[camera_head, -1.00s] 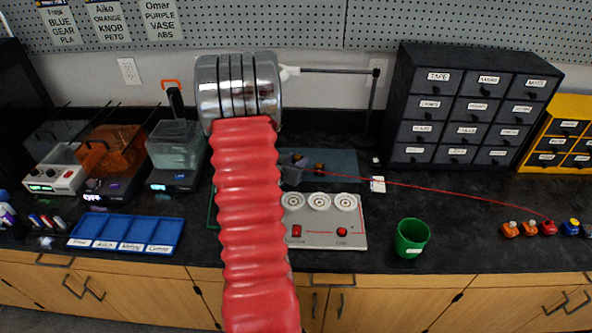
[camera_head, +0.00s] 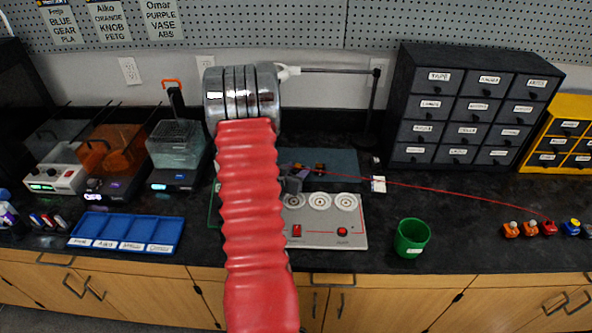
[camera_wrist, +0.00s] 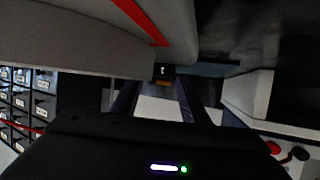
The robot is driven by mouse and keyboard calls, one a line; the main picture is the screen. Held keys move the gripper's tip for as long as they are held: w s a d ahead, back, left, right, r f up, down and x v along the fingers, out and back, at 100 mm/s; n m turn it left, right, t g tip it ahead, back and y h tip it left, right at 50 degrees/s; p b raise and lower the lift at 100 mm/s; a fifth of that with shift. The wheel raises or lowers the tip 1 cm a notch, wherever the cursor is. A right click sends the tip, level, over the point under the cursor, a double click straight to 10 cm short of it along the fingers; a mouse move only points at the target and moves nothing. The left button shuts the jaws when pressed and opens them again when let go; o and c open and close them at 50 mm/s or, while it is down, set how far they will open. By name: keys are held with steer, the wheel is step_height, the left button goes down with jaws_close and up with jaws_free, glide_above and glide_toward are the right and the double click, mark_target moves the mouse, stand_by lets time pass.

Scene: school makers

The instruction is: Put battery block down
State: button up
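A small dark block with orange (camera_head: 320,169), which may be the battery block, sits on the dark teal mat (camera_head: 343,162) behind the grey panel. A similar orange-marked piece (camera_head: 300,167) is just left of it, partly behind my gripper. My gripper (camera_head: 296,180) is at the panel's back edge, partly hidden by my red arm. In the wrist view, the two dark fingers of my gripper (camera_wrist: 157,98) stand apart with the pale panel showing between them. A small black and orange piece (camera_wrist: 163,76) shows beyond the fingertips, apart from them.
The grey panel (camera_head: 325,235) has round dials and red switches. A thin red line runs right to several small coloured blocks (camera_head: 530,229). A green cup (camera_head: 411,238), a blue tray (camera_head: 126,231) and a drawer cabinet (camera_head: 470,105) stand around.

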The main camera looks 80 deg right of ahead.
steer(key=shift+o, duration=1.2)
steer(key=shift+r, duration=0.15)
steer(key=v, duration=1.2)
